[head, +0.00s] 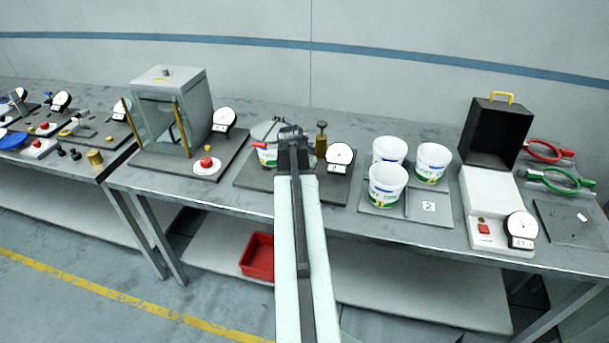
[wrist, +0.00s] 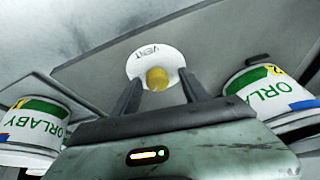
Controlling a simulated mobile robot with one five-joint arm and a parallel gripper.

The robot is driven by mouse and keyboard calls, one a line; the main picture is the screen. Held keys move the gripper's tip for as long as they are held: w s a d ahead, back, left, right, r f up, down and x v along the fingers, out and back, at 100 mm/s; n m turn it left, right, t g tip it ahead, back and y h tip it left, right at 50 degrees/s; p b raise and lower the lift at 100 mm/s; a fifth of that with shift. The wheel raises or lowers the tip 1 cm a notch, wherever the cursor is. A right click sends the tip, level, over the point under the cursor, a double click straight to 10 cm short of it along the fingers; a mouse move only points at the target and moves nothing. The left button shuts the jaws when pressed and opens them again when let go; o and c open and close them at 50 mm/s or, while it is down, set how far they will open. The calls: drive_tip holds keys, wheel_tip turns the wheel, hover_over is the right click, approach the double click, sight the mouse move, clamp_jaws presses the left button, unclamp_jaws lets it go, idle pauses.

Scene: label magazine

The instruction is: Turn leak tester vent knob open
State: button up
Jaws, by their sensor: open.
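The vent knob (wrist: 157,78) is a small yellow knob on a white disc (wrist: 146,62) marked VENT, in the wrist view. My gripper (wrist: 160,84) is open, with one dark finger on each side of the knob. I cannot tell whether either finger touches it. In the head view my gripper (head: 291,134) is over the middle bench station, and I cannot make out the knob there. That station has a dark base plate (head: 250,178), a white tub (head: 266,157), a brass post with a dark top (head: 321,143) and a round gauge (head: 340,157).
White tubs (head: 388,187) stand on a tray right of my arm. A grey box frame (head: 195,95) stands left. An open black case (head: 492,130) is at the right. Two ORLABY tubs, left (wrist: 38,120) and right (wrist: 268,92), flank my gripper in the wrist view.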

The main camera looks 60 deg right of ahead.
drive_tip(key=p+v, duration=0.7)
drive_tip(key=shift+r, duration=0.35)
drive_tip(key=shift+a, duration=0.15)
drive_tip(key=w+a+f+n+t+b, duration=0.1)
drive_tip(key=w+a+n, duration=0.2)
drive_tip(key=w+a, duration=1.1)
drive_tip(key=w+a+f+n+y+b, duration=0.15)
drive_tip(key=w+a, duration=0.25)
drive_tip(key=a, duration=0.6)
drive_tip(key=w+a+f+n+y, duration=0.1)
drive_tip(key=w+a+n, duration=0.25)
drive_tip(key=a, duration=0.75)
drive_tip(key=s+a+n+g+y, duration=0.1)
drive_tip(key=s+a+n, duration=0.2)
drive_tip(key=a, duration=0.6)
drive_tip(key=s+a+f+n+y, duration=0.1)
drive_tip(key=s+a+n, duration=0.2)
drive_tip(key=a, duration=0.7)
drive_tip(key=shift+f+n+g+b, duration=0.3)
drive_tip(key=shift+n+g, duration=0.1)
drive_tip(key=shift+n, duration=0.6)
